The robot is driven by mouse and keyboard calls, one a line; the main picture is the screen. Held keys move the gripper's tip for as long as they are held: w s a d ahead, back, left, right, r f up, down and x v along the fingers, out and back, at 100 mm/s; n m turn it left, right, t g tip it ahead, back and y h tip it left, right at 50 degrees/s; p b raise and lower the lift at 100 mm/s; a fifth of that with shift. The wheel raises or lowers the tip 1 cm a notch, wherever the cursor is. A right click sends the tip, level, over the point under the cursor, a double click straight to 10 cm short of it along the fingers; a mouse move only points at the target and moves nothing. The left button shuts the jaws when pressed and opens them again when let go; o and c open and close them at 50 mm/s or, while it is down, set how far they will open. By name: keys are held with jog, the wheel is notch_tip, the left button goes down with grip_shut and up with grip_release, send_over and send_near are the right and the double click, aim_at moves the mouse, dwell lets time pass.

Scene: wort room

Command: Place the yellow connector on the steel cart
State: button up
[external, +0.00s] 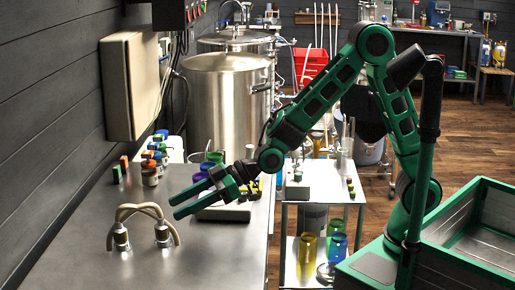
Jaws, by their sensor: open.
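My gripper (176,207) is open and empty, reaching left over the steel counter, its fingers pointing left. The steel cart (322,196) stands right of the counter, beyond my arm. I cannot make out for certain which thing is the yellow connector. Small yellow and dark pieces (351,188) lie on the right of the cart's top. Small blocks in green (117,174) and orange (124,164) stand at the back left of the counter, left of my gripper. A pale flat device (226,212) sits partly hidden behind my gripper.
A looped hose with two metal fittings (121,238) stands on the counter's front left. Jars with coloured lids (149,173) and green and purple cups (216,158) stand farther back. A grey device (297,190) takes the cart top's left. Coloured cups (307,246) fill its lower shelf.

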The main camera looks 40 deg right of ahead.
aim_at(166, 223)
notch_tip(166, 223, down, 2)
jog(key=shift+w+a+f, duration=0.1)
jog(key=shift+a+f, duration=0.1)
jog(key=shift+a, duration=0.15)
jog(key=x, duration=0.4)
jog(key=shift+w+a+f, duration=0.15)
jog(key=shift+w+a, duration=0.05)
jog(key=shift+a, duration=0.1)
jog(key=shift+s+x, duration=0.15)
jog(key=shift+x, duration=1.15)
jog(key=shift+s+x, duration=0.15)
jog(key=shift+x, duration=1.15)
jog(key=shift+a, duration=0.15)
grip_shut()
